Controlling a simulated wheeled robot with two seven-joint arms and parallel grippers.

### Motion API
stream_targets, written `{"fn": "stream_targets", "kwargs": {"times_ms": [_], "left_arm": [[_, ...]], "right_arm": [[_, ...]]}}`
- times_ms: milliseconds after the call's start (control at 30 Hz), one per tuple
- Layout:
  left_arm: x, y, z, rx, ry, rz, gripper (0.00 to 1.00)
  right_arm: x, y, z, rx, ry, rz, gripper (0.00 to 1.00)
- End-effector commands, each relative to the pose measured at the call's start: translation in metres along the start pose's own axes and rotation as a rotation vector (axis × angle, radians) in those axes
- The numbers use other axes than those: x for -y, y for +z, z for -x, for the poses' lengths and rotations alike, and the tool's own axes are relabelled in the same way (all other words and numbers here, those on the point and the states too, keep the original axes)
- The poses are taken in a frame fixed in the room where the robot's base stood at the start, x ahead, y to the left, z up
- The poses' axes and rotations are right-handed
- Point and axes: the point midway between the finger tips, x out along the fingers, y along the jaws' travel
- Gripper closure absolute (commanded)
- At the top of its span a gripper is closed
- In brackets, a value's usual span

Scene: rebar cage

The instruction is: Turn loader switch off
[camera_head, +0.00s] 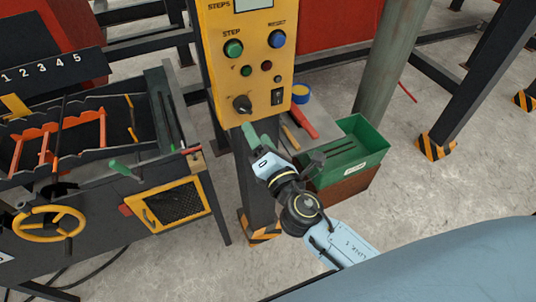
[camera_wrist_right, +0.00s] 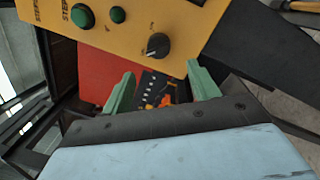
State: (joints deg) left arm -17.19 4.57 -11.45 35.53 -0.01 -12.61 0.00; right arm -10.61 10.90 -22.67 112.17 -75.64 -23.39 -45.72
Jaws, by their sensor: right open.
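A yellow control panel (camera_head: 216,62) stands upright at the top middle of the head view. Near its lower left is a black rotary knob (camera_head: 242,103); it shows in the wrist view (camera_wrist_right: 157,45) with small lettering beside it. A small black rocker switch (camera_head: 277,97) sits to the knob's right. I cannot read which control is labelled loader. My right gripper (camera_head: 256,135), with green fingers, is just below the panel's lower edge. In the wrist view its fingers (camera_wrist_right: 161,92) are spread and empty, with the knob beyond them, apart from both. My left gripper is not in view.
Green and blue buttons (camera_head: 233,48) sit higher on the panel. A green bin (camera_head: 345,155) and tools lie right of the post. A machine with a yellow handwheel (camera_head: 50,237) and green-handled lever (camera_head: 122,169) stands left. Concrete floor (camera_head: 440,200) is open at right.

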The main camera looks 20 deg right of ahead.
Motion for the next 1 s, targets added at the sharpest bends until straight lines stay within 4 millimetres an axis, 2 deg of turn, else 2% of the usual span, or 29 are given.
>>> {"fn": "stream_targets", "kwargs": {"times_ms": [33, 100, 300, 900, 1000], "left_arm": [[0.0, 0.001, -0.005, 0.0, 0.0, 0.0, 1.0], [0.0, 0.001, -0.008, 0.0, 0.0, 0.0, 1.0], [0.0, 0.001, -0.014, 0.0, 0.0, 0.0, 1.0], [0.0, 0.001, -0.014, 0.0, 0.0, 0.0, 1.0], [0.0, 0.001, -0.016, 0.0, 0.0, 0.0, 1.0]], "right_arm": [[0.003, -0.002, 0.012, -0.002, -0.002, -0.001, 0.4], [0.003, -0.002, 0.024, -0.002, -0.002, -0.002, 0.4], [0.001, -0.001, 0.045, -0.001, -0.001, -0.001, 0.4], [0.0, 0.0, 0.049, 0.0, -0.001, -0.001, 0.4], [0.009, -0.006, 0.049, -0.012, -0.017, -0.015, 0.4]]}}
